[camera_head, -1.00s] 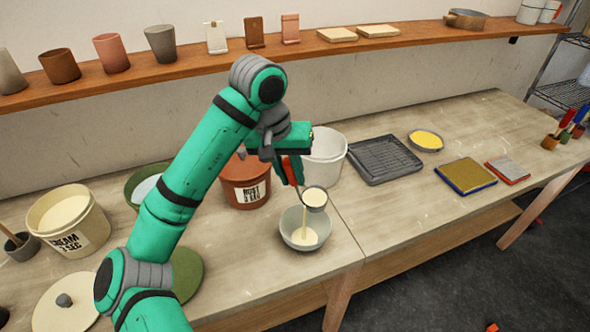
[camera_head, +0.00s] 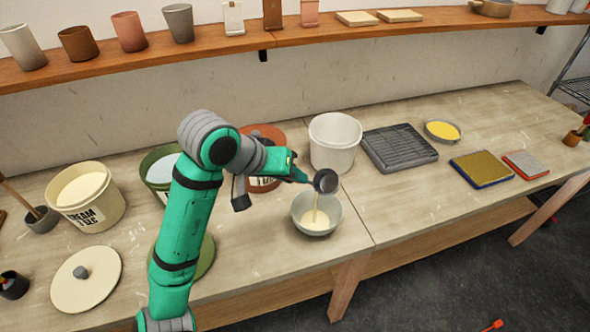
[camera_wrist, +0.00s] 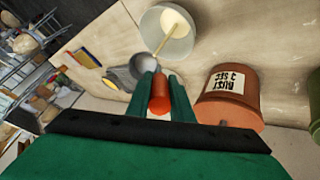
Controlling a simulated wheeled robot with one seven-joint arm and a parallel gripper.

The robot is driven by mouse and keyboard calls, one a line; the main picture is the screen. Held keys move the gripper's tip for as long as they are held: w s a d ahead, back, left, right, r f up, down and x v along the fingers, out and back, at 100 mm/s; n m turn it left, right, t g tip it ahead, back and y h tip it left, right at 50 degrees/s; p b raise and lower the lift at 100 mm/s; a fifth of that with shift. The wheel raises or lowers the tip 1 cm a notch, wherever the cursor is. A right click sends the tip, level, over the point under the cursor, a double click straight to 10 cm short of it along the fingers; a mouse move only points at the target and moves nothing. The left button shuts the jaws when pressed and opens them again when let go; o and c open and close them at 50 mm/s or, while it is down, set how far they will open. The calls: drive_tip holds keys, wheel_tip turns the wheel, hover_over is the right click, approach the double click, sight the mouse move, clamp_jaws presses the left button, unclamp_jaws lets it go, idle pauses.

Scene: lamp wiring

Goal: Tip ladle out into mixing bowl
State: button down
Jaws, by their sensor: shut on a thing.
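My gripper (camera_head: 298,177) is shut on the handle of the ladle (camera_head: 326,181). In the wrist view the red-orange handle (camera_wrist: 159,95) sits between my green fingers. The ladle's grey cup is tilted over the mixing bowl (camera_head: 299,216), above it and apart from it. A thin cream stream runs from the cup down into the bowl. Cream liquid lies in the bottom of the bowl, which also shows in the wrist view (camera_wrist: 180,47). The inside of the ladle cup is mostly hidden in the head view.
A white bucket (camera_head: 335,148) stands just behind the bowl. The rust bucket (camera_wrist: 231,100) is close beside my gripper. A cream bucket (camera_head: 89,205) and a lid (camera_head: 90,285) are at left. A ribbed grey tray (camera_head: 398,150) lies right. The table's front edge is near the bowl.

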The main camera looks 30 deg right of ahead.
drive_tip(key=s+a+f+t+h, duration=0.1)
drive_tip(key=a+f+h, duration=0.3)
drive_tip(key=f+h, duration=0.5)
drive_tip(key=shift+a+f+t, duration=0.2)
drive_tip(key=shift+f+t, duration=0.4)
drive_tip(key=shift+f, duration=0.15)
idle(0.8)
drive_tip(key=shift+s, duration=0.1)
idle(2.3)
